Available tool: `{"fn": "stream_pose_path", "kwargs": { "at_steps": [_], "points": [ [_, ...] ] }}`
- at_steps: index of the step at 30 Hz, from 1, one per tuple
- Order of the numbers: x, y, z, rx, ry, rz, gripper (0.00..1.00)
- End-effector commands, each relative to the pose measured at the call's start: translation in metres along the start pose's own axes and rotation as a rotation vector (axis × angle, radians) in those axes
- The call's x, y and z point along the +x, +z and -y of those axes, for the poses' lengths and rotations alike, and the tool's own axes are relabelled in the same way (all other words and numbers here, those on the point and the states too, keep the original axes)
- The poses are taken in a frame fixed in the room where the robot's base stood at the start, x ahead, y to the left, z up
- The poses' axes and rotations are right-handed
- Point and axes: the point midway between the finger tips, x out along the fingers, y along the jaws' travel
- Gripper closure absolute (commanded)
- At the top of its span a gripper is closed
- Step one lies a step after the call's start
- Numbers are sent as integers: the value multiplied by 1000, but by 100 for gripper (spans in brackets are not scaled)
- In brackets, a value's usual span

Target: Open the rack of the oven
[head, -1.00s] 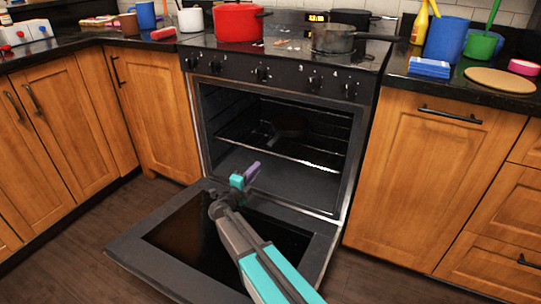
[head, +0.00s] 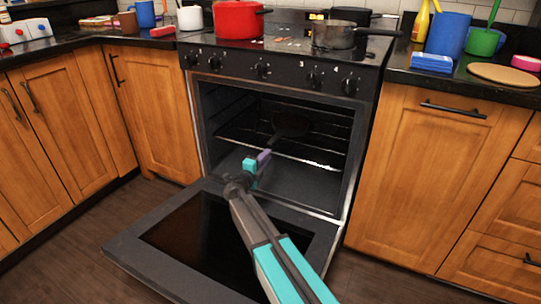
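The oven (head: 350,110) stands in the middle of the head view with its door (head: 150,262) folded down flat in front. Inside the cavity, a dark wire rack (head: 310,160) lies level, its bright front edge running across the opening. A dark round pan-like thing (head: 292,122) shows dimly on the rack. My gripper (head: 262,157) is at the oven mouth, close to the left part of the rack's front edge. One finger looks teal and the other purple. I cannot tell whether it touches the rack or whether the fingers are apart.
A red pot (head: 238,20) and a grey pan (head: 335,35) stand on the stovetop. Wooden cabinets flank the oven on both sides. A blue container (head: 447,34), a green cup (head: 484,41) and a round board (head: 503,75) are on the right counter. The floor left of the door is clear.

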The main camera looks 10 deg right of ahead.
Motion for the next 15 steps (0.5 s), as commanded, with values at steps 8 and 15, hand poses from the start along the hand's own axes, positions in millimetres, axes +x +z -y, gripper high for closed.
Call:
{"fn": "stream_pose_path", "kwargs": {
  "at_steps": [8, 15],
  "points": [
    [36, 0, -2, 0, 0, -2, 83],
    [46, 0, 0, 0, 0, 0, 83]
  ]
}}
